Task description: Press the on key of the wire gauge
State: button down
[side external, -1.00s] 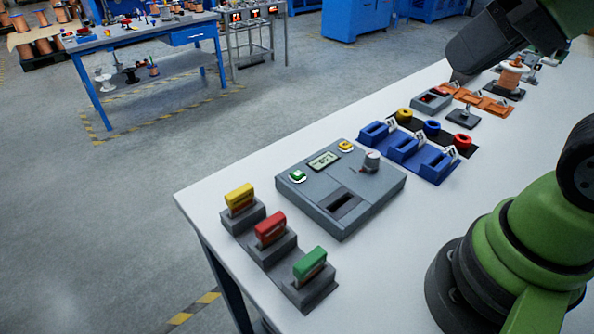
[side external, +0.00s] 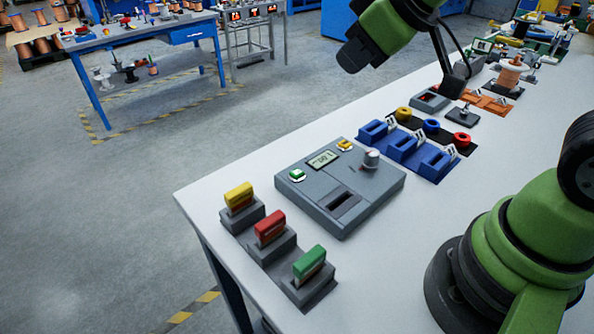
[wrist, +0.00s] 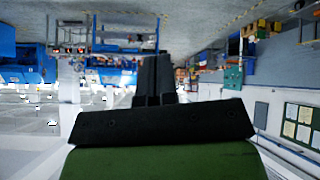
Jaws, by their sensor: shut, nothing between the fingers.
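A grey box (side external: 322,205) on the white bench looks like the wire gauge. No label on it can be read. It has a small display (side external: 323,159), a green key (side external: 297,175) at its left corner, a yellow key (side external: 345,145), a grey knob (side external: 371,158) and a dark slot. In the wrist view the dark fingers (wrist: 155,75) are together and empty.
Yellow, red and green handled blocks (side external: 270,230) stand in grey holders in front of the box. Blue holders (side external: 403,149) and coloured rings (side external: 431,128) lie behind it. Orange trays (side external: 490,103) and a copper spool (side external: 508,76) are further back.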

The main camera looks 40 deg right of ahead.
aim_at(296, 174)
jog(key=w+a+f+n+y, duration=0.1)
jog(key=w+a+f+n, duration=0.2)
jog(key=w+f+n, duration=0.4)
jog(key=shift+w+a+f+n+t, duration=0.25)
jog(key=shift+w+f+n+t, duration=0.2)
jog(key=shift+f, duration=1.65)
jog(key=shift+f, duration=4.4)
jog(key=shift+f, duration=0.1)
jog(key=shift+s+f, duration=0.1)
jog(key=shift+f, duration=0.2)
jog(key=shift+f, duration=0.4)
jog(key=shift+r, duration=0.8)
